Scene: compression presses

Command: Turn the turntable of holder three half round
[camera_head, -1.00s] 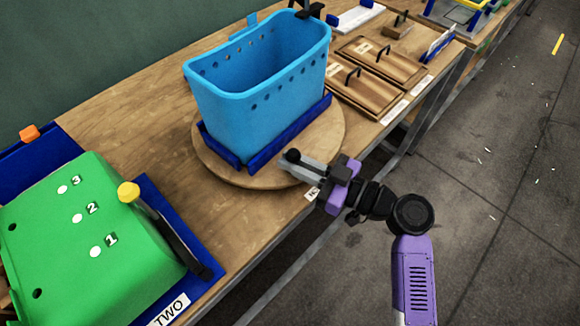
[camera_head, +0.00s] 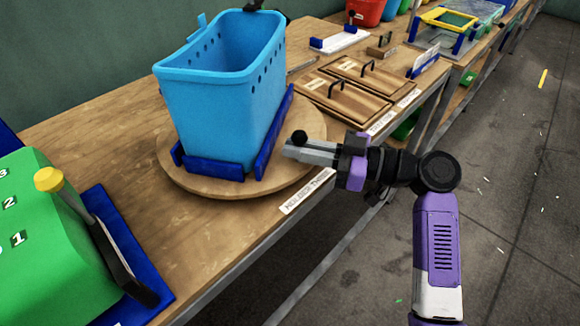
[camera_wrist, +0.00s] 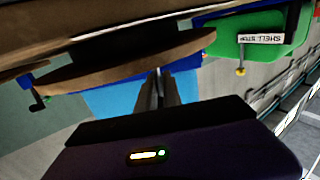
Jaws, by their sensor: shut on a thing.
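The turntable of holder three is a round wooden disc (camera_head: 200,183) on the bench, behind a label strip (camera_head: 307,191) that seems to read HOLDER THREE. A blue bin (camera_head: 205,115) stands upright on it between dark blue rails (camera_head: 215,170). A black knob (camera_head: 299,137) stands at the disc's right edge. My gripper (camera_head: 300,150) reaches in from the right and is shut at this knob; its grip is partly hidden. In the wrist view, upside down, the fingers (camera_wrist: 160,90) meet the disc's edge (camera_wrist: 120,70) before the blue bin (camera_wrist: 110,103); the knob is hidden there.
A green shell (camera_head: 50,245) in a blue frame, with a yellow-knobbed lever (camera_head: 85,220), stands at the left. Wooden lids (camera_head: 345,97) with black handles lie to the right. A dark wall is behind. Open floor (camera_head: 480,220) lies before the bench.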

